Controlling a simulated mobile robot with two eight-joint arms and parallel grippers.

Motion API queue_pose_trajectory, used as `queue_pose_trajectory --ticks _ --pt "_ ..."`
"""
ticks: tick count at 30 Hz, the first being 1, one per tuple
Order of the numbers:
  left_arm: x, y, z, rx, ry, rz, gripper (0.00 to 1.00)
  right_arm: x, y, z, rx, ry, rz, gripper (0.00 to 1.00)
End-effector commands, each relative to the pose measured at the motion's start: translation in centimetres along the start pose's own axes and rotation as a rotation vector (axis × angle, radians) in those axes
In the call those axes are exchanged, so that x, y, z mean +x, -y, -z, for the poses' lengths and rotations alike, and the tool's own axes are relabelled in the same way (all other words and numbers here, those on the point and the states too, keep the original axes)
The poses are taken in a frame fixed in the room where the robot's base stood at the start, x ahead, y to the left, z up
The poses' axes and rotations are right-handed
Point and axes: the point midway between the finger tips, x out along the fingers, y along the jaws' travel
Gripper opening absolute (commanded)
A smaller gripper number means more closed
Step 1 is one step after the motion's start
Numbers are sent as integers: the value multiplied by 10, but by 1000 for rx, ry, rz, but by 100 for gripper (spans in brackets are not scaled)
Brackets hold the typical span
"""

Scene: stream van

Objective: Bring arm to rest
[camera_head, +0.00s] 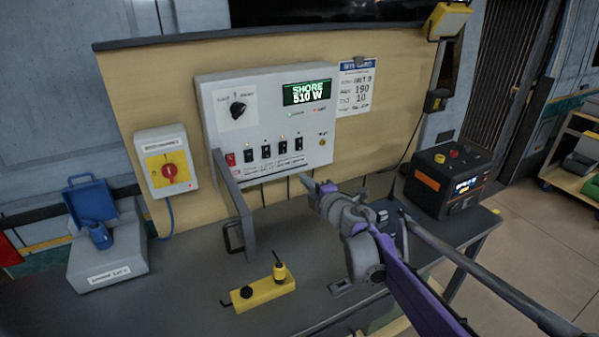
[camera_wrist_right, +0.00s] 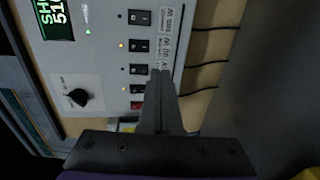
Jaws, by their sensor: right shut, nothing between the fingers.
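My right arm comes in from the lower right in the head view. The panel display (camera_head: 307,92) reads "SHORE 510 W". My left gripper is not in the head view.
A grey handle bar (camera_head: 236,205) stands out before the panel. A yellow block (camera_head: 262,294) with a black knob lies on the dark bench (camera_head: 190,290). A black power box (camera_head: 448,180) stands at right, a grey box with blue connector (camera_head: 108,255) at left. A red rotary switch (camera_head: 168,170) is on the board.

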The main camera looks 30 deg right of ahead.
Motion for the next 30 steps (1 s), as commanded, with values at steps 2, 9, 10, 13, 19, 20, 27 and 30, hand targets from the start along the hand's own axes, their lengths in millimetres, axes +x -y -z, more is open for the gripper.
queue_pose_trajectory --ticks 2,9,10,13,19,20,27,30 --pt "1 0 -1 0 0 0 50 -10 2 0 0 0 0 0" --pt "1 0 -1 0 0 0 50 -18 4 0 1 0 0 0" --pt "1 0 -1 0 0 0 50 -18 4 0 1 0 0 0" --pt "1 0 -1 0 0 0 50 -18 4 0 1 0 0 0" --pt "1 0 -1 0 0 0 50 -18 4 0 1 0 0 0" --pt "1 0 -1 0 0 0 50 -18 4 0 1 0 0 0" --pt "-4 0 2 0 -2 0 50 -29 -8 6 92 54 -21 0" --pt "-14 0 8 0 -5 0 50 -54 -18 14 278 161 -36 0"
